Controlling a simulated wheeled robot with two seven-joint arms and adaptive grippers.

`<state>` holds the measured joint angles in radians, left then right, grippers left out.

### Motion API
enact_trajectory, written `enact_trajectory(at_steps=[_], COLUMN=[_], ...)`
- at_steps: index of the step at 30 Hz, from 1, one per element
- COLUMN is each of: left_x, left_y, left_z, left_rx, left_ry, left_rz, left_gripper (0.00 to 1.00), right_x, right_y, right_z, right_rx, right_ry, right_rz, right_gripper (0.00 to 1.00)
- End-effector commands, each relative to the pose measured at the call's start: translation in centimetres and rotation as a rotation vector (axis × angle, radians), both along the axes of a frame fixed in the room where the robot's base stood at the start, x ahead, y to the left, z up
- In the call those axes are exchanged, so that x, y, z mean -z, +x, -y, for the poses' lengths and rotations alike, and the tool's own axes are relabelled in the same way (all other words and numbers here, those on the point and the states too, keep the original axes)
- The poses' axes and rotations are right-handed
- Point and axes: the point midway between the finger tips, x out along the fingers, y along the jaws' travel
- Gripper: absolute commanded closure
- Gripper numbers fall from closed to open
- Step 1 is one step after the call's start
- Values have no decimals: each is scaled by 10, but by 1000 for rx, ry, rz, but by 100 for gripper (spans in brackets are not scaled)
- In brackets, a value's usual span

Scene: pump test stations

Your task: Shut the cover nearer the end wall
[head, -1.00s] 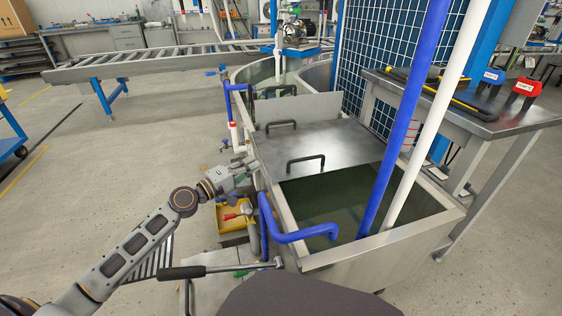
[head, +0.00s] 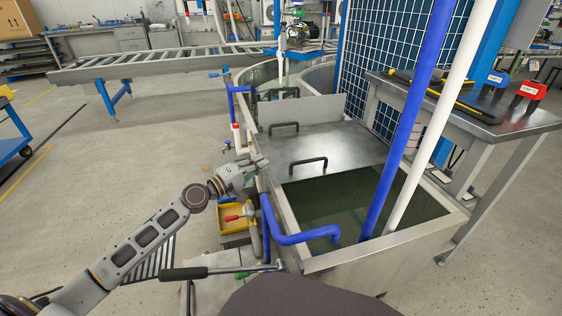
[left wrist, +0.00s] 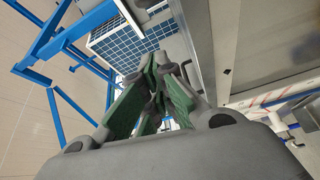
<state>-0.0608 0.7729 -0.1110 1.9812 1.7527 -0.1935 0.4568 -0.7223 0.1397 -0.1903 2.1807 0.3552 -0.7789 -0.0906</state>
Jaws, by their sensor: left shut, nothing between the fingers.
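The steel tank (head: 286,217) has a flat metal cover (head: 345,143) lying over its middle. Two black bar handles show on the cover, a near one (head: 309,162) and a far one (head: 283,127). Behind it a grey panel (head: 310,108) stands upright across the tank, with another dark handle (head: 283,91) beyond it. Dark water shows uncovered at the near end. I cannot tell which cover is nearer the end wall. My left gripper (head: 258,167) is shut and empty beside the tank's left rim, left of the near handle. Its green-padded fingers (left wrist: 158,82) show in the left wrist view.
A blue pipe (head: 408,120) and a white pipe (head: 446,120) rise from the near water. A bent blue pipe (head: 290,239) crosses the near left rim. A yellow bin (head: 229,225) sits below my left gripper. A steel bench (head: 530,122) stands at right.

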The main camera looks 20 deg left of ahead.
Motion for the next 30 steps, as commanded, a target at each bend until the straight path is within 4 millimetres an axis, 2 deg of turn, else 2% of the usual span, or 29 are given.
enact_trajectory(at_steps=[30], left_x=[-4], left_y=[47], left_z=[27], left_rx=[-1], left_ry=[0], left_rz=[1], left_gripper=[100], right_x=[-5], right_y=[-1], right_z=[1], right_rx=[-1], right_ry=[-10], right_rz=[-9], right_gripper=[61])
